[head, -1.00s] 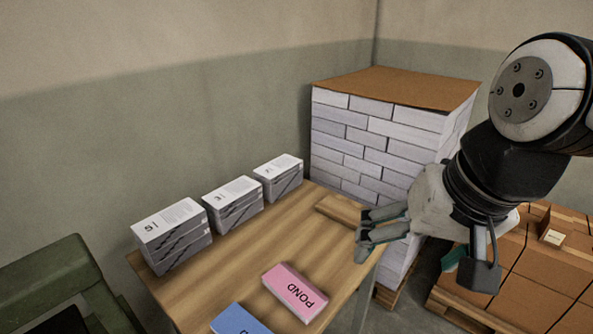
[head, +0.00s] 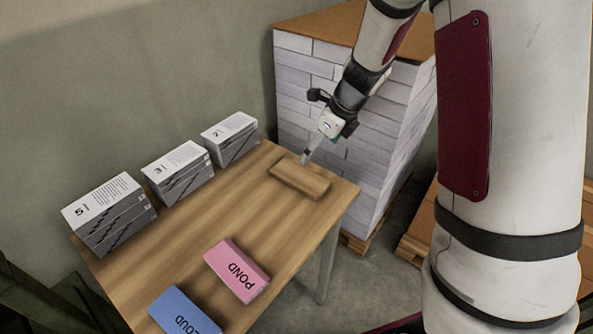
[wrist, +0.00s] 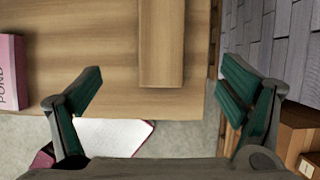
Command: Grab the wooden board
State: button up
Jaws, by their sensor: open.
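The wooden board (head: 300,178) is a small brown block lying flat near the far right corner of the wooden table (head: 185,235). In the wrist view the board (wrist: 162,45) runs up the middle of the picture, its near end close to the table edge. My gripper (head: 308,158) is at the board's far side in the head view, and a fingertip overlaps the board there; I cannot tell whether it touches. In the wrist view my gripper (wrist: 160,80) is open and empty, with the board lined up between its two green-padded fingers.
Stacks of grey printed sheets (head: 110,212) stand along the table's wall side. A pink POND block (head: 237,270) and a blue block (head: 183,312) lie toward the front. A tall pallet of white stacks (head: 350,130) stands close behind the table's right end.

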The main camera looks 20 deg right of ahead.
send_over(300, 175)
jog(key=s+d, duration=0.2)
jog(key=f, duration=0.5)
jog(key=f+b, duration=0.1)
jog(key=f, duration=0.1)
jog(key=shift+s+a+f, duration=0.2)
jog(key=shift+a+f, duration=0.05)
jog(key=shift+x, duration=2.85)
jog(key=shift+w+d, duration=0.1)
jog(key=shift+c, duration=0.2)
jog(key=c, duration=1.3)
